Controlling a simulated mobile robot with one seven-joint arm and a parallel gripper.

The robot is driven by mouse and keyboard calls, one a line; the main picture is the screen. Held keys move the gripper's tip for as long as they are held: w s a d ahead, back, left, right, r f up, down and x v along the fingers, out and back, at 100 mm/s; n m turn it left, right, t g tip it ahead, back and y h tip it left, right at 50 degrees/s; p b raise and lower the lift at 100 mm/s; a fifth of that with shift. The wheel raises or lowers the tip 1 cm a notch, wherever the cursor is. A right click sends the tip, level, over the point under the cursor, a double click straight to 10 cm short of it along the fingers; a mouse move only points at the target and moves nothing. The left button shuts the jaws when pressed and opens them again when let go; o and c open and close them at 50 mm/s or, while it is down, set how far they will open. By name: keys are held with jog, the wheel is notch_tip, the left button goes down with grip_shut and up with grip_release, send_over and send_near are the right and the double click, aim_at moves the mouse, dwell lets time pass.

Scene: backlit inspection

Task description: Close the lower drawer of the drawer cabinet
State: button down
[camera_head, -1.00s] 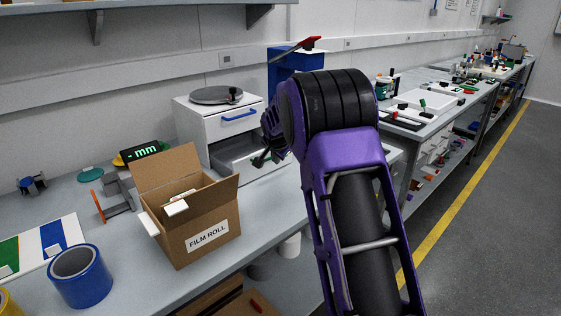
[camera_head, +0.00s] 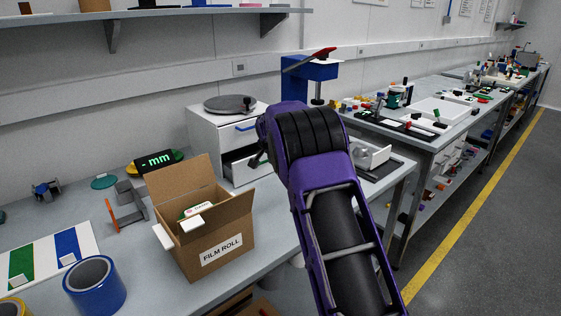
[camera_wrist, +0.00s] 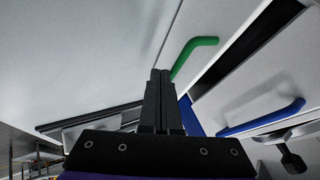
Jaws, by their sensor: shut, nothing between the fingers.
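The white drawer cabinet (camera_head: 207,142) stands on the bench under a round grey turntable. Its upper drawer has a blue handle (camera_head: 246,127) and looks shut. The lower drawer (camera_head: 240,168) stands partly out, with a dark gap above its front. Its green handle (camera_wrist: 197,55) shows in the wrist view, just beyond and right of my fingertips. My gripper (camera_wrist: 160,72) is shut and empty, close to the lower drawer's front; I cannot tell if it touches. The blue handle also shows in the wrist view (camera_wrist: 265,118). In the head view my arm hides part of the drawer and most of my gripper.
An open cardboard box (camera_head: 215,225) labelled FILM ROLL stands in front of the cabinet on the left. A blue tape roll (camera_head: 94,287) lies at the near left. A blue press with a red lever (camera_head: 312,75) stands behind my arm. The floor (camera_head: 490,240) at right is clear.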

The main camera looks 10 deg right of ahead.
jog(key=w+a+p, duration=0.1)
jog(key=w, duration=0.1)
jog(key=w+a+p, duration=0.1)
jog(key=w+p, duration=0.1)
jog(key=w+a+p, duration=0.2)
jog(key=shift+w+r, duration=0.2)
jog(key=shift+w, duration=0.1)
jog(key=shift+r, duration=0.1)
dwell(0.4)
